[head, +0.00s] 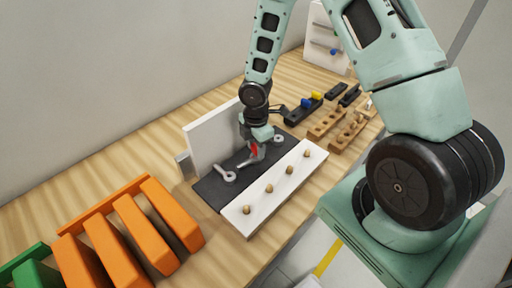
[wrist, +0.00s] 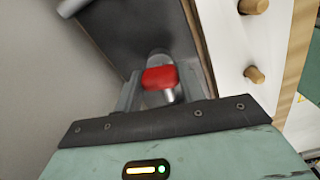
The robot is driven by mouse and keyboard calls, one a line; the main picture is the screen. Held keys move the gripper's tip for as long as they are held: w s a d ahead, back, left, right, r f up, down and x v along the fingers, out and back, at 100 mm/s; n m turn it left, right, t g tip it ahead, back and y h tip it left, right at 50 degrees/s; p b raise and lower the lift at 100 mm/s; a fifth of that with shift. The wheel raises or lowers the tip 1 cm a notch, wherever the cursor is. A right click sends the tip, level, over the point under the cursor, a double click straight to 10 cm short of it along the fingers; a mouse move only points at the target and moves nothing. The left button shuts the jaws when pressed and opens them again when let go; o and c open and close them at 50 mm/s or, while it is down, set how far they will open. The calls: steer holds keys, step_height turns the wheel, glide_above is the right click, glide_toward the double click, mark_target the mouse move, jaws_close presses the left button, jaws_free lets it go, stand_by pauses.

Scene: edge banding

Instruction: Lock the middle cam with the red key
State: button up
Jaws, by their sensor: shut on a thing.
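My gripper (head: 254,146) points down over the dark mat (head: 213,192) between the white upright board and the white panel with wooden dowels. In the wrist view my gripper (wrist: 159,88) is shut on the red key (wrist: 160,77), whose red grip sits between the fingers above a grey metal part. The red key also shows in the head view (head: 253,149), at the fingertips. A grey cam (head: 250,160) lies under the key, partly hidden. Another grey cam (head: 227,175) lies to its left and one (head: 278,139) to its right. I cannot tell whether the key is seated.
The white panel (head: 258,213) with several dowels lies in front of the mat. The white board (head: 208,141) stands behind it. Orange racks (head: 140,230) stand at the left. Wooden blocks (head: 327,122) and a dark tray (head: 302,112) with blue and yellow pieces lie at the right.

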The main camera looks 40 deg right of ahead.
steer(key=shift+a+m, duration=0.1)
steer(key=shift+m, duration=1)
steer(key=shift+m+b, duration=0.3)
steer(key=shift+m, duration=0.4)
steer(key=m, duration=0.3)
steer(key=shift+m, duration=0.3)
